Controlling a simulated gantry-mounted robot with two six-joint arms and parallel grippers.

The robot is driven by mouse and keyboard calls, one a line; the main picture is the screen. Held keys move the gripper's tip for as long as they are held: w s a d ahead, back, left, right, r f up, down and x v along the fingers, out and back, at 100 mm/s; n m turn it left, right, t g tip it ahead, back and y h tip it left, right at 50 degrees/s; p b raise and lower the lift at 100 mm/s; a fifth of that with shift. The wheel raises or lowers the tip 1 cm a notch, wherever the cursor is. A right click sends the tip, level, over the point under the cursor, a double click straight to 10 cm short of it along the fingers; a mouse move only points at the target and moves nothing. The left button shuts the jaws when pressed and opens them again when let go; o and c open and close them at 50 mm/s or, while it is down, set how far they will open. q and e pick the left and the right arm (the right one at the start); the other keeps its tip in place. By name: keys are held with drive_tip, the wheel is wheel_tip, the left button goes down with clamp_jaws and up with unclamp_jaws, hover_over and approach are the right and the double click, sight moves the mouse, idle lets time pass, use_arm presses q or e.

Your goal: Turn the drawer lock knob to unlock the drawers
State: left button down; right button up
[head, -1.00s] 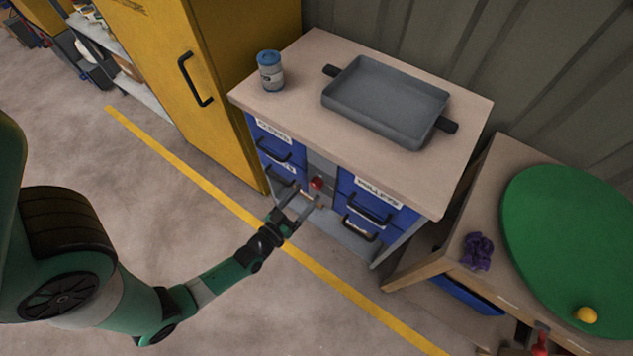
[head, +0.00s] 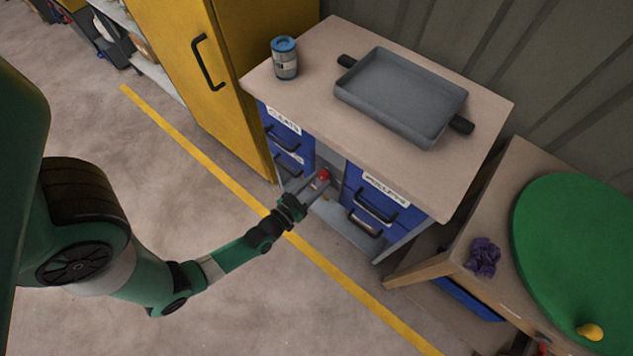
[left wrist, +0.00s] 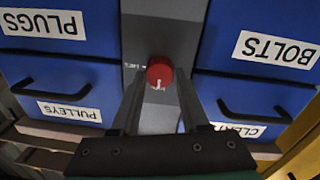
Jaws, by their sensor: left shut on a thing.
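The red lock knob (head: 324,175) sits on the grey panel (left wrist: 196,15) between the two columns of blue drawers. In the left wrist view the knob (left wrist: 159,72) has a white mark on its face, with small faint lettering on the panel to its left. My left gripper (head: 316,182) reaches in from the front and is shut on the knob, one finger on each side. The blue drawers (head: 360,193) look closed and have black handles. Their labels appear upside down in the left wrist view, including PLUGS, BOLTS and PULLEYS. My right gripper is not in view.
The cabinet's top (head: 305,105) bears a blue-lidded can (head: 285,60) and a grey tray (head: 400,98). A yellow locker (head: 235,105) stands to the left. A bench at right holds a green disc (head: 575,240) and purple cloth (head: 484,257). Floor in front is clear.

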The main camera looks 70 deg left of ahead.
use_arm(q)
drive_tip(key=shift+m, duration=0.3)
drive_tip(key=m+p, duration=0.2)
drive_tip(key=m, duration=0.1)
drive_tip(key=shift+r, duration=0.15)
drive_tip(key=m+p, duration=0.2)
drive_tip(key=m, duration=0.2)
drive_tip(key=shift+m+g, duration=0.3)
drive_tip(key=shift+m, duration=0.1)
drive_tip(key=m+p, duration=0.1)
drive_tip(key=m, duration=0.3)
drive_tip(key=m+p, duration=0.1)
drive_tip(key=m, duration=0.4)
drive_tip(key=shift+p, duration=0.35)
drive_tip(key=shift+c, duration=2)
unclamp_jaws()
drive_tip(key=shift+w, duration=0.1)
